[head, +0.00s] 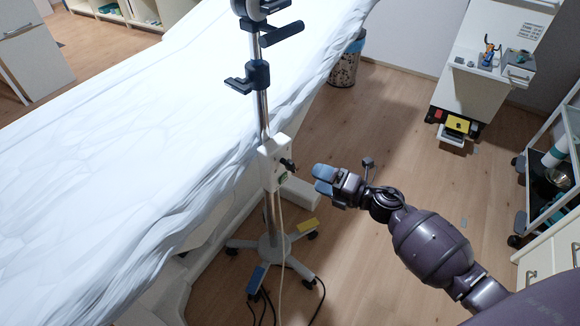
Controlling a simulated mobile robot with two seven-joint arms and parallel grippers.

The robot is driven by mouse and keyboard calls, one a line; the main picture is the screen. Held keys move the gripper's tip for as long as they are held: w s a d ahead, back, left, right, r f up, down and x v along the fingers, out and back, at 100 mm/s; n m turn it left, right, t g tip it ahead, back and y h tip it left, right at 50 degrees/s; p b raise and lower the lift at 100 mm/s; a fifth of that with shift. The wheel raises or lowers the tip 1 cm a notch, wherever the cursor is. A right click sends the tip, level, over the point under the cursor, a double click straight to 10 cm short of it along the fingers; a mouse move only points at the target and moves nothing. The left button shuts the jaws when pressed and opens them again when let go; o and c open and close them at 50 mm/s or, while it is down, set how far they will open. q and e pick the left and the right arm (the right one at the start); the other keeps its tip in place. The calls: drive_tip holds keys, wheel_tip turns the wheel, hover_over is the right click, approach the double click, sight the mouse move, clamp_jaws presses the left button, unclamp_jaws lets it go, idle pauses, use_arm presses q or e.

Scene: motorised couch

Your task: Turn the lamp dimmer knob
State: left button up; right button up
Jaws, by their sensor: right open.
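The lamp stand (264,110) is an upright metal pole on a wheeled base. A white control box (272,163) is fixed on the pole, and a small black dimmer knob (288,164) sticks out from its right side. A green switch (283,178) sits just below the knob. My right gripper (322,180) comes in from the right, with blue-grey fingertips pointing left toward the box. It is open and empty, a short way right of the knob and apart from it in the picture. My left gripper is not in view.
A couch covered with a white sheet (120,130) fills the left, close behind the pole. The wheeled base (272,246) and cables lie on the wooden floor below. A trolley (550,170) and a white cabinet (470,70) stand at right. Floor between is mostly clear.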

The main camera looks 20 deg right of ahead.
sight(295, 169)
drive_tip(key=x, duration=0.8)
drive_tip(key=shift+f+b, duration=0.1)
drive_tip(key=shift+b, duration=0.3)
drive_tip(key=shift+w+a, duration=0.3)
drive_tip(key=shift+w, duration=0.15)
drive_tip(key=shift+c, duration=0.3)
drive_tip(key=c, duration=0.9)
drive_tip(key=shift+o, duration=0.2)
